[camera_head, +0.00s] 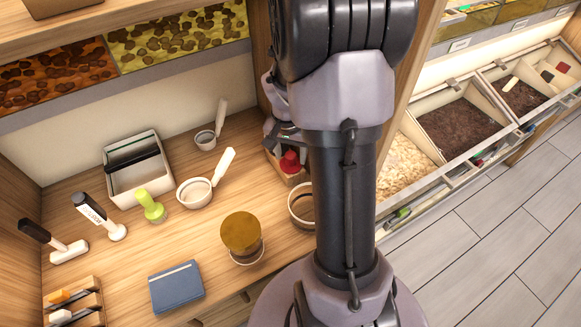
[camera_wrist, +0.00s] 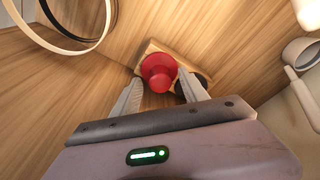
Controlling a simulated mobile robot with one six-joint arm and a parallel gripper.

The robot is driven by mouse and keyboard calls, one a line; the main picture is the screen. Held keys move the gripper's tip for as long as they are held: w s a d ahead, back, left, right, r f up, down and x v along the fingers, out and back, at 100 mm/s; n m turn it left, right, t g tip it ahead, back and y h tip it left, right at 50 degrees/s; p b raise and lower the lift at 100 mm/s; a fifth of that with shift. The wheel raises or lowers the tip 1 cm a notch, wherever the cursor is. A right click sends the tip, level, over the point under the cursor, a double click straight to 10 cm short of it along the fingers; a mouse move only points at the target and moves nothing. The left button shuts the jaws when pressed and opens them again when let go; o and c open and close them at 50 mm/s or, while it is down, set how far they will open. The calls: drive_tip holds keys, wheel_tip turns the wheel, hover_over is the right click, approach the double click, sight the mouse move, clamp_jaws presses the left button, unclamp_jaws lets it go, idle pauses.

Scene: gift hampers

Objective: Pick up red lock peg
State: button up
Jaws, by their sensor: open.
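The red lock peg (camera_wrist: 158,72) has a round knob on a wider red base and stands in a small wooden block (camera_wrist: 150,46). In the head view the red peg (camera_head: 290,162) shows at the back right of the table, in its wooden holder (camera_head: 292,177). My gripper (camera_wrist: 160,92) is open in the wrist view, with one finger on each side of the peg's near part and nothing held between them. In the head view my arm hides part of the gripper and its fingers.
A wooden side panel is close behind the peg.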

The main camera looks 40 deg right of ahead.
drive_tip(key=shift+d+f, duration=0.1)
drive_tip(key=shift+f, duration=0.5)
drive_tip(key=shift+r, duration=0.15)
drive_tip(key=shift+c, duration=0.4)
clamp_jaws()
